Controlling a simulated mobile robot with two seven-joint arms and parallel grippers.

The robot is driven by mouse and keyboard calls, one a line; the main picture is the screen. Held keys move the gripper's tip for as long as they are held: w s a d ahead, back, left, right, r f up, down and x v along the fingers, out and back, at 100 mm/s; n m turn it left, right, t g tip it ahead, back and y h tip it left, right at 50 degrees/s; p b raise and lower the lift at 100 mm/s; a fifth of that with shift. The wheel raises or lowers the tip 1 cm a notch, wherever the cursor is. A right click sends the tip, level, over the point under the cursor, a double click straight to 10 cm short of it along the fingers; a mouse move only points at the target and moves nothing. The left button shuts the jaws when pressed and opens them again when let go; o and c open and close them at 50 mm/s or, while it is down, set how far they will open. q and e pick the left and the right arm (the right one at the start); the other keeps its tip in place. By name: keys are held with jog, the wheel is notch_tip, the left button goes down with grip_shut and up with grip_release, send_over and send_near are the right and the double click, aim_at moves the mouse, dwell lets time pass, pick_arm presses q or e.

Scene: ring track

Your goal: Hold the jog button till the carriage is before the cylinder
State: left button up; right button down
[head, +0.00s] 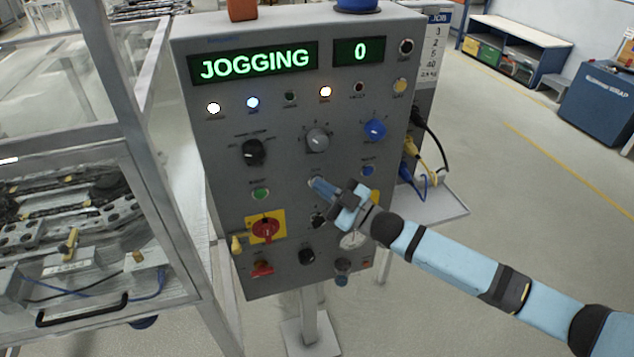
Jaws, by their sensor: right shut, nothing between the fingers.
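The grey control panel (225,150) stands upright in the middle. Its display (255,63) reads JOGGING and the smaller one (359,51) reads 0. My right gripper (322,187) is shut and empty, its tips at the panel face between the green button (260,193) and the blue button (368,170). The tips cover whatever control lies under them, so I cannot see the jog button itself. The track (75,215) shows at the left behind a clear guard. I cannot tell which part there is the carriage or the cylinder. My left gripper is out of view.
A red rotary switch (265,229) on a yellow plate and several knobs sit around my right gripper. Coloured cables (432,150) hang at the panel's right side. A bench (515,50) and a blue box (603,100) stand far right, with open floor before them.

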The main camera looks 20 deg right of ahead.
jog(key=shift+s, duration=0.15)
dwell(0.3)
jog(key=shift+s+p, duration=0.4)
jog(key=shift+s, duration=0.3)
jog(key=s+p, duration=0.2)
jog(key=s, duration=0.3)
jog(key=shift+d, duration=0.15)
